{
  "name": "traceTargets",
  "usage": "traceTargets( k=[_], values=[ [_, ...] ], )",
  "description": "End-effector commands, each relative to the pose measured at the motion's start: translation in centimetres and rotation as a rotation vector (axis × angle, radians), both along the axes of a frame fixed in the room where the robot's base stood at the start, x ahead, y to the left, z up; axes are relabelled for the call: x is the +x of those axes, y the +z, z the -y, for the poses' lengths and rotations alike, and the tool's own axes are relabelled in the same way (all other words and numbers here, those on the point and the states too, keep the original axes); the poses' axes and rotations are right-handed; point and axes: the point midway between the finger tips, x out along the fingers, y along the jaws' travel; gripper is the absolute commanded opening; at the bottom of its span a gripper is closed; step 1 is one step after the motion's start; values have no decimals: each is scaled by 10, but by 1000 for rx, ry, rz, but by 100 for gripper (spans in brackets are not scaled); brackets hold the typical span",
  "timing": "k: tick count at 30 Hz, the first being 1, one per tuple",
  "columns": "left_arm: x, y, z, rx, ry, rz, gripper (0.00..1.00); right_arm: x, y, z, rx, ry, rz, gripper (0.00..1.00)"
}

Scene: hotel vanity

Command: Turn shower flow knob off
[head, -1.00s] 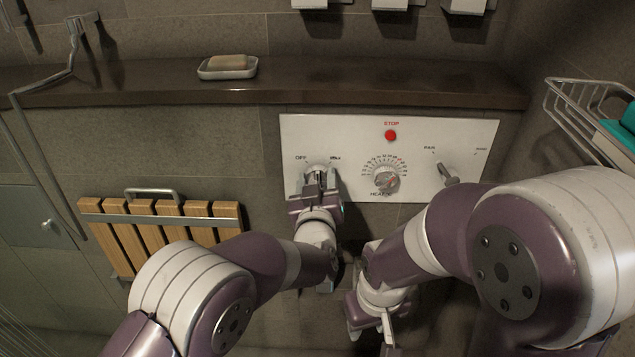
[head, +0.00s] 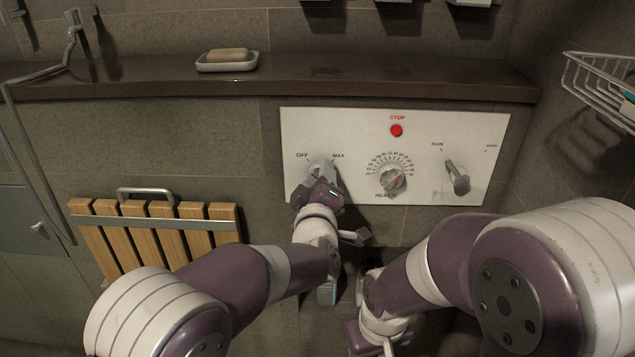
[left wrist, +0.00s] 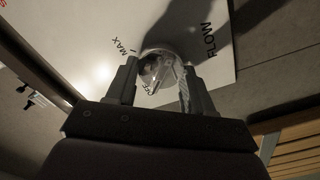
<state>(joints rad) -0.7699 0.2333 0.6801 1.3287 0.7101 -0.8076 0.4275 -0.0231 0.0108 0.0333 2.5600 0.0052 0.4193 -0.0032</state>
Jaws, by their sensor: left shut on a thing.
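The flow knob (left wrist: 160,66) is a round, shiny metal knob on the white control panel (head: 300,130), between the OFF and MAX marks, with FLOW printed beside it in the left wrist view. My left gripper (head: 321,175) is at the knob, its fingers on either side and shut on it; they also show in the left wrist view (left wrist: 160,90). The gripper is rolled over and hides most of the knob in the head view. I cannot tell exactly where the knob points. My right gripper (head: 372,338) hangs low at the bottom of the head view, away from the panel, partly hidden.
A heat dial (head: 393,180), a red stop button (head: 397,130) and a lever (head: 457,178) are right of the knob. A dark ledge (head: 400,82) with a soap dish (head: 227,66) runs above. A wooden slatted seat (head: 155,230) is at left, a wire basket (head: 590,88) at right.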

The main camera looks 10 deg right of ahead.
Motion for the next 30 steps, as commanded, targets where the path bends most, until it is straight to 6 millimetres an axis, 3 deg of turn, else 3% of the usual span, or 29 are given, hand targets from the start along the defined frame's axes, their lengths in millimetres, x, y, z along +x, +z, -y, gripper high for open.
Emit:
traceTargets(
  k=[17,18,20,30],
  values=[
    [-1,1,1,-35,-3,-9,22,0,-3,0,0,0,0,43],
    [-1,1,1,-35,-3,-9,55,0,-3,0,0,0,0,43],
    [-1,1,1,-35,-3,-8,75,0,-3,0,0,0,0,43],
    [0,1,0,-33,-2,-8,78,0,-4,0,0,0,0,43]
  ],
)
